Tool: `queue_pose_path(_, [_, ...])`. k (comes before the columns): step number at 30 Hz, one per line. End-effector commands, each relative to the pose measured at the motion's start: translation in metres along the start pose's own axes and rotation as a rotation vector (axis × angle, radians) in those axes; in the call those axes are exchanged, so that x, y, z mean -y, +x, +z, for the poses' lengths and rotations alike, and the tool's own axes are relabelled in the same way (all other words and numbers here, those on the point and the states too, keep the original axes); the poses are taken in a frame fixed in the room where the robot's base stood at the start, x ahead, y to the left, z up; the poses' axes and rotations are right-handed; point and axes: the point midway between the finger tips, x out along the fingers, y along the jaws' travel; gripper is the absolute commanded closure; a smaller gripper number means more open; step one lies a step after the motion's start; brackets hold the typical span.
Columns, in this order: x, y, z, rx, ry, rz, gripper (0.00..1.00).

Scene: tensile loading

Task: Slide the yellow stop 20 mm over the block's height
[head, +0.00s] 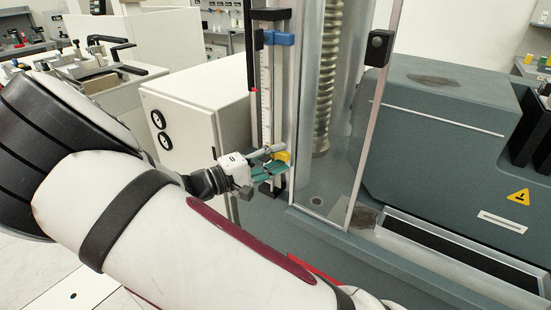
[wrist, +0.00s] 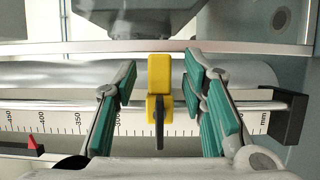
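The yellow stop (head: 281,156) sits low on the upright scale rail (head: 266,105) in the head view. In the wrist view the rail lies sideways, and the yellow stop (wrist: 159,72) with its dark lever (wrist: 159,125) stands between my fingers. My gripper (wrist: 160,82) is open around the stop, with teal pads on both sides. Gaps show on both sides, the narrower one on the right. My gripper (head: 276,161) partly covers the stop in the head view. I cannot tell which thing is the block.
A blue stop (head: 278,38) sits high on the rail. A red pointer (wrist: 36,145) is beside the scale. A black end piece (wrist: 290,116) closes the rail's near end. The clear guard door (head: 340,120) and ribbed column (head: 328,75) stand right of the rail.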

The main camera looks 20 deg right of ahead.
Motion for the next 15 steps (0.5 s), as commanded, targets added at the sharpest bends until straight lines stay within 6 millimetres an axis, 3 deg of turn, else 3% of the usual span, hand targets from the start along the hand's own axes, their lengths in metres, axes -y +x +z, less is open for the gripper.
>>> queue_pose_path(5, [0.0, 0.0, 0.0001, 0.0, 0.0, 0.0, 0.64])
queue_pose_path(10, [0.0, -0.0001, 0.0001, 0.0, 0.0, 0.0, 1.0])
queue_pose_path(15, [0.0003, -0.0001, 0.0001, 0.001, 0.0, 0.0, 1.0])
